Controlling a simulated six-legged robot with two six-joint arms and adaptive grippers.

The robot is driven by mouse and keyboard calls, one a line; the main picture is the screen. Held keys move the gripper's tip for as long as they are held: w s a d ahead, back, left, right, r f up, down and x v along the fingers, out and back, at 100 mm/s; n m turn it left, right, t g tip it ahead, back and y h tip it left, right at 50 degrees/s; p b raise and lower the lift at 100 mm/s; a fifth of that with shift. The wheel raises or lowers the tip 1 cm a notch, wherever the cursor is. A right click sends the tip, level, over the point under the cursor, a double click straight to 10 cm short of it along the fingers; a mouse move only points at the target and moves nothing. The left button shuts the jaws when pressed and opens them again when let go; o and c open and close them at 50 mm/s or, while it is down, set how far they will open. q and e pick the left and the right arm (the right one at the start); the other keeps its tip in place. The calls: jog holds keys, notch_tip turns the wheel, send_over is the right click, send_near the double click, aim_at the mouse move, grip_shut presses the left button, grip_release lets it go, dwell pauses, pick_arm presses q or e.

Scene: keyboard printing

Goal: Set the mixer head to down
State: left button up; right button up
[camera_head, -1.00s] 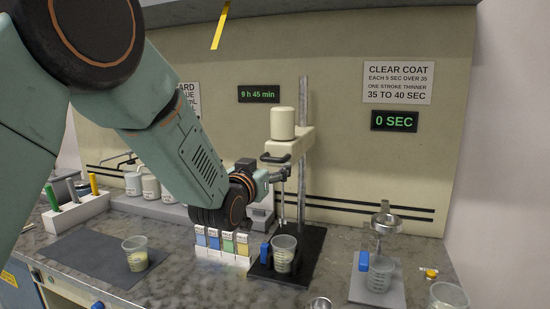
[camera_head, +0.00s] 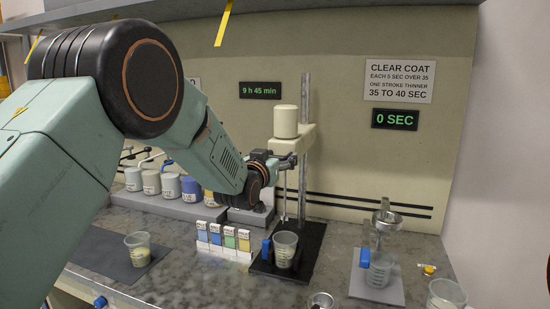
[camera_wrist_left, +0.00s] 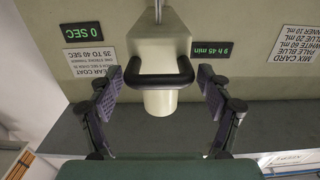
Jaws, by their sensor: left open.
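The mixer head (camera_head: 297,143) is a cream block with a cylinder on top, on a grey upright post (camera_head: 306,95). It sits well above the clear cup (camera_head: 285,248) on the black base, and a thin shaft hangs from it. My left gripper (camera_head: 284,160) is at the front of the head and hides its black handle in the head view. In the left wrist view, which is upside down, the handle (camera_wrist_left: 159,80) and the head (camera_wrist_left: 160,48) lie between the two open fingers of my left gripper (camera_wrist_left: 160,86), apart from both pads. My right gripper is not in view.
Colored cards (camera_head: 224,238) stand left of the mixer base. A dark mat with a cup (camera_head: 139,249) is further left, and several pots (camera_head: 170,184) line the wall. A grey stand with a metal funnel cup (camera_head: 386,218) is at the right.

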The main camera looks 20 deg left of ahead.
pick_arm(q)
jog(key=shift+w+d, duration=0.1)
jog(key=shift+d, duration=0.2)
jog(key=shift+c, duration=1)
jog(key=shift+a, duration=0.35)
jog(key=c, duration=0.4)
jog(key=shift+d, duration=0.2)
jog(key=c, duration=0.8)
notch_tip(320, 180, down, 15)
jog(key=b, duration=0.9)
jog(key=shift+f, duration=0.2)
jog(key=o, duration=1.4)
jog(key=shift+f, duration=0.1)
jog(key=shift+c, duration=0.2)
jog(key=shift+o, duration=0.2)
